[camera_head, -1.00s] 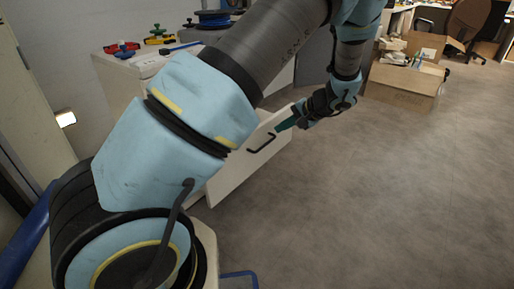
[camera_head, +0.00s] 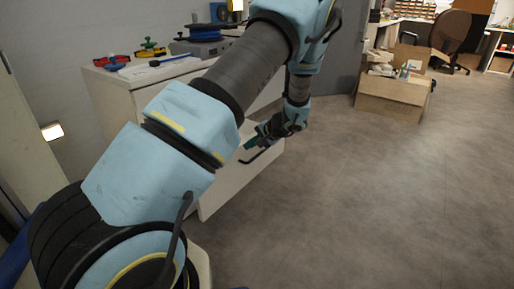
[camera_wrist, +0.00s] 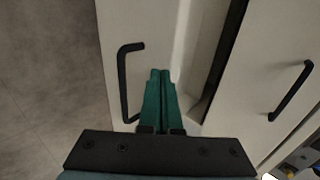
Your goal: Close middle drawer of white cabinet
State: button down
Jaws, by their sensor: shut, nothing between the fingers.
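The white cabinet (camera_head: 103,92) stands at the left in the head view, partly hidden behind my arm. One of its drawers (camera_head: 236,182) is pulled out, its white front facing right. That drawer front also shows in the wrist view (camera_wrist: 137,25). Its black bar handle (camera_wrist: 123,85) is just left of my fingers there. My gripper (camera_wrist: 160,75) has green fingers, shut together and empty, at the open drawer's front panel. In the head view my gripper (camera_head: 248,146) is close to the handle. I cannot tell whether it touches. My arm hides much of the cabinet front.
A neighbouring drawer front (camera_wrist: 290,45) with a black handle (camera_wrist: 291,91) shows right of a dark gap. Tools and a blue spool (camera_head: 206,35) lie on the cabinet top. A cardboard box (camera_head: 391,97) stands at the back right. The grey floor (camera_head: 380,190) at right is clear.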

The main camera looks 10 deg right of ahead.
jog(key=shift+w+a, duration=0.15)
jog(key=w+a, duration=1.7)
jog(key=w, duration=0.1)
jog(key=shift+b, duration=0.35)
